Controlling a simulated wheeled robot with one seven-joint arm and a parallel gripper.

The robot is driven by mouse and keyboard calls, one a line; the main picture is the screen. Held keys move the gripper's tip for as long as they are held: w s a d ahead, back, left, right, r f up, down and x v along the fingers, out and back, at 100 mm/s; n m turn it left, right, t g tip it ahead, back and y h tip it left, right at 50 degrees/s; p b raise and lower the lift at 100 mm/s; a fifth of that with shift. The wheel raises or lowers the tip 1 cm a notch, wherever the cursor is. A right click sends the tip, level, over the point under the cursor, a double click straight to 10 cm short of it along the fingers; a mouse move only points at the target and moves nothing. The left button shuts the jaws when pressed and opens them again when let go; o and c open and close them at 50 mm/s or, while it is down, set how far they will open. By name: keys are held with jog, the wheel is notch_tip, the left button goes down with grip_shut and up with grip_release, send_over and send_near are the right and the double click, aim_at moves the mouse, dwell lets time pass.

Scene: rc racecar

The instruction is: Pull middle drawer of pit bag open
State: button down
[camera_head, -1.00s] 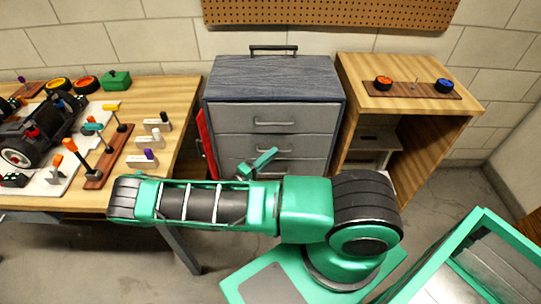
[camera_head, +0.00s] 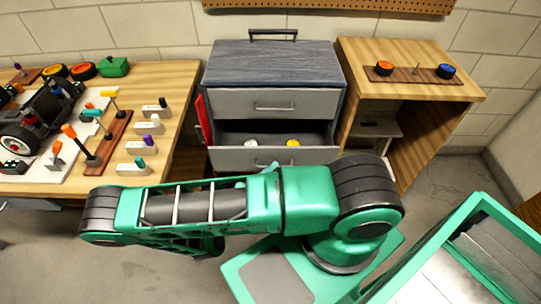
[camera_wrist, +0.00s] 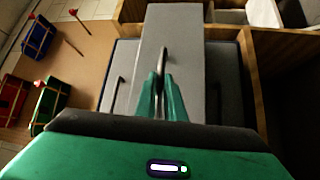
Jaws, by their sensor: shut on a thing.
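The pit bag (camera_head: 272,65) is a dark blue-grey cabinet with grey drawer fronts, standing between the workbench and a wooden shelf. Its top drawer (camera_head: 240,102) is shut. Its middle drawer (camera_head: 228,160) is pulled out, with a white thing (camera_head: 251,142) and a yellow thing (camera_head: 292,143) showing inside. The lower drawer is hidden behind my arm and the open drawer. In the wrist view, my gripper (camera_wrist: 163,85) has its green fingers shut on the drawer handle (camera_wrist: 164,58), in front of a grey drawer front (camera_wrist: 185,45). In the head view the fingers are hidden by my arm.
A wooden workbench (camera_head: 165,85) with a car (camera_head: 45,115) and several tools stands at the left. A red panel (camera_head: 202,118) is at the pit bag's left side. The wooden shelf (camera_head: 355,60) stands close at right. Floor shows below the bench.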

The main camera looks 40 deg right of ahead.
jog(key=s+a, duration=0.4)
jog(key=s, duration=0.1)
jog(key=shift+s, duration=0.3)
jog(key=shift+a+f, duration=0.1)
jog(key=c, duration=1.8)
grip_release()
jog(key=shift+c, duration=0.2)
jog(key=v, duration=1)
jog(key=shift+a, duration=0.4)
